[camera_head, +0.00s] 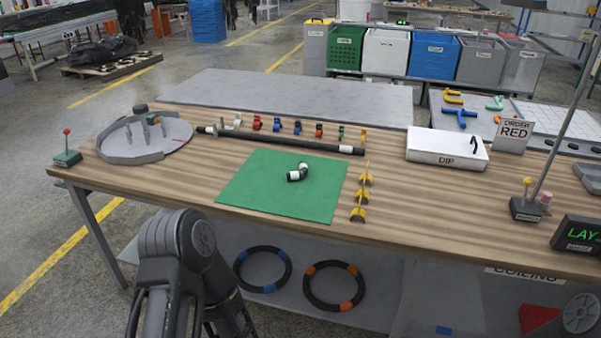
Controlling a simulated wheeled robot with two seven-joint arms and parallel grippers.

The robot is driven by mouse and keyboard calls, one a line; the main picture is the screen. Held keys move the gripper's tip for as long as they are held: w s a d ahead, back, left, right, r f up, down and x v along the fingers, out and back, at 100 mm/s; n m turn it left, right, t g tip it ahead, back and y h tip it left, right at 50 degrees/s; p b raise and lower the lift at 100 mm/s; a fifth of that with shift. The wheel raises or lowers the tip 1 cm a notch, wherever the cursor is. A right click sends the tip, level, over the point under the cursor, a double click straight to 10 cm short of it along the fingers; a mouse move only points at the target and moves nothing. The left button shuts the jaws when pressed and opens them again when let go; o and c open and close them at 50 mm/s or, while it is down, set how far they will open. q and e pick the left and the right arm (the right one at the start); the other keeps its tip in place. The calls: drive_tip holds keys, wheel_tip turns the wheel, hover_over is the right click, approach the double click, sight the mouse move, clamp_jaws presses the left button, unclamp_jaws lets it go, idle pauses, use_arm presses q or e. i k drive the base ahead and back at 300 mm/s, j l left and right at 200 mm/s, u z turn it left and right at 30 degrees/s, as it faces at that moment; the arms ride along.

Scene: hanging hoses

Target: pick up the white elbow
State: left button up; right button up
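A small elbow (297,173), dark in the bend with white ends, lies on the green mat (260,190) on the wooden table. It is the only elbow-shaped piece I see on the mat, and nothing touches it. My grey arm shows at the bottom left, in front of the table edge, but its gripper is not visible. My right gripper is not in view either.
A long black hose (285,141) lies behind the mat, with several coloured clips beyond it. Yellow-and-black pieces (359,213) stand right of the mat. A grey round tray (130,150) is left, a white DIP box (446,149) right.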

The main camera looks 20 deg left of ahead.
sight(303, 171)
drive_tip(key=j+z, duration=0.2)
drive_tip(key=z, duration=0.4)
drive_tip(key=j+z, duration=0.2)
drive_tip(key=j, duration=0.5)
drive_tip(key=j+z, duration=0.25)
drive_tip(key=j, duration=0.45)
drive_tip(key=k+j+z, duration=0.2)
drive_tip(key=j, duration=0.5)
